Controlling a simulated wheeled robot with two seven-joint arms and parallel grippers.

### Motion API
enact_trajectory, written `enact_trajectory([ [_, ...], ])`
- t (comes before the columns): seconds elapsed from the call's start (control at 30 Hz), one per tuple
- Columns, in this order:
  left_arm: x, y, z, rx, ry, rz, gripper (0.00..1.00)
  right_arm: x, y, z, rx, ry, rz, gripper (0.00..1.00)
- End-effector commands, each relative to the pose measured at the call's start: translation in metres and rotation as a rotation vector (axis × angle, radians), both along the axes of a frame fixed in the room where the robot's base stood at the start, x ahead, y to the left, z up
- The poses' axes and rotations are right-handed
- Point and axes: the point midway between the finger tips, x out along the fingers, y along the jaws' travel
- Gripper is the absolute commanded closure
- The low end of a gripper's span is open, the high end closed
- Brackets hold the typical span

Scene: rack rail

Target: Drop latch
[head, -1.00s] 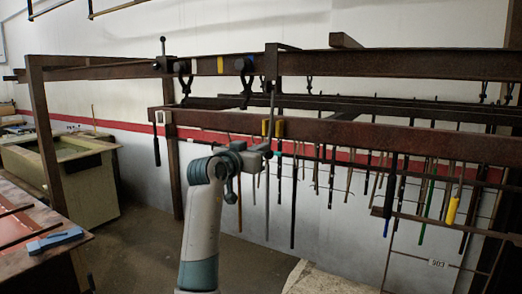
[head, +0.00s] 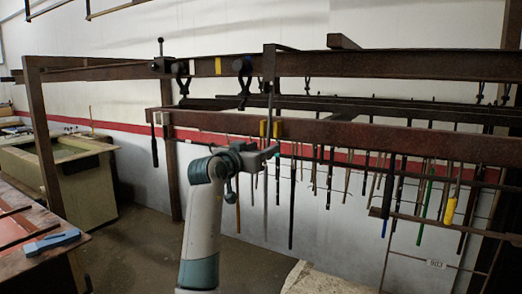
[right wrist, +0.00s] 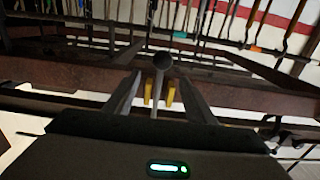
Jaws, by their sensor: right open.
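My right gripper (head: 266,152) is at the near side of the front rusty rail (head: 350,134), just below the two yellow marks (head: 270,129). It is open. In the right wrist view a dark ball-ended lever (right wrist: 162,61), which looks like the latch handle, stands between the spread fingers (right wrist: 158,80), with yellow pieces behind it. I cannot tell whether the fingers touch it. In the head view a thin upright bar (head: 271,98) comes down from the upper beam to the yellow marks. The latch's seat is not clear. My left gripper is out of view.
An upper beam (head: 400,65) with hooks and a black block with a lever (head: 162,65) runs above. Many rods hang behind the front rail. A work table with a blue tool (head: 52,242) and a greenish bin (head: 70,185) are at left. Floor is clear between.

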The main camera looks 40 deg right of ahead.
Motion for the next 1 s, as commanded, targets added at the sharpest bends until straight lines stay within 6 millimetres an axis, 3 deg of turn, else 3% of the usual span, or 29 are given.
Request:
enact_trajectory([
  [0.17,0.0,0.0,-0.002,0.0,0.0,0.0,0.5,-0.002,0.006,-0.001,0.0,0.0,0.001,0.5],
  [0.7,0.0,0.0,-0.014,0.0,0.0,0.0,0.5,-0.023,0.055,-0.001,0.0,-0.001,0.002,0.5],
  [1.0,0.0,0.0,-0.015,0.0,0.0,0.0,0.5,-0.028,0.065,0.0,0.0,0.0,0.0,0.5],
])
